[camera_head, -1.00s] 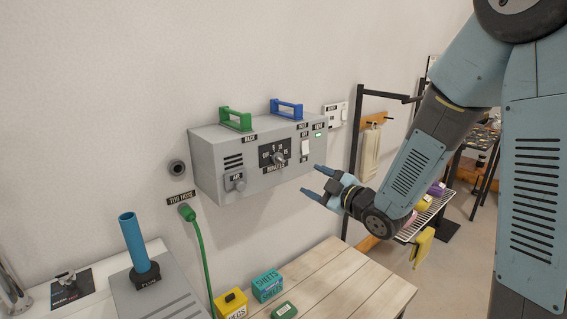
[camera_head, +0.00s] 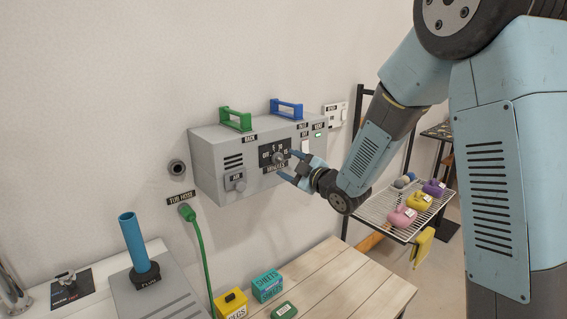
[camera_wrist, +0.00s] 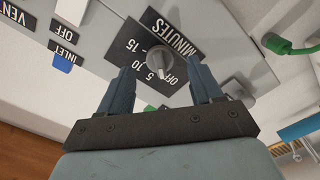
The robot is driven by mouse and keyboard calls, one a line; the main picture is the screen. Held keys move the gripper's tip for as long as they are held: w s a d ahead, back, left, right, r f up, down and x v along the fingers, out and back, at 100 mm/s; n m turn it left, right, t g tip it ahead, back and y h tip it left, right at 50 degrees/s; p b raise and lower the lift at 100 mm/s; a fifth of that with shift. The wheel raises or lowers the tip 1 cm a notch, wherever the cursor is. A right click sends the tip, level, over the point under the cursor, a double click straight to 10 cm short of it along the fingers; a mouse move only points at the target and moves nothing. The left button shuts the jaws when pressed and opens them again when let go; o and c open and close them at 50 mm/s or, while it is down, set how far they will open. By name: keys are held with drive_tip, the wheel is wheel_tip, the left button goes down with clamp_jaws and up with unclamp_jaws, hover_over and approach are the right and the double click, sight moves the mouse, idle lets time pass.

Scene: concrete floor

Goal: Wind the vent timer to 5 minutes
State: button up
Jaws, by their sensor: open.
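In the wrist view the knob (camera_wrist: 160,60) lies ahead of and between my fingers, with the dial plate (camera_wrist: 178,42) upside down. My gripper (camera_head: 291,165) is open, its blue fingertips close in front of the knob; it also shows in the wrist view (camera_wrist: 160,80). I cannot tell whether a finger touches the knob. The knob's exact setting is too small to read.
A wooden table (camera_head: 335,280) is below. A wire shelf (camera_head: 385,205) stands at right.

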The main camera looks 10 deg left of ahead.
sight(282, 161)
drive_tip(key=shift+x, duration=1.65)
drive_tip(key=shift+c, duration=0.2)
drive_tip(key=c, duration=1)
drive_tip(key=shift+f, duration=0.15)
drive_tip(key=o, duration=1)
drive_tip(key=shift+o, duration=0.2)
drive_tip(key=v, duration=1.3)
drive_tip(key=shift+s+d, duration=0.25)
drive_tip(key=shift+d, duration=0.05)
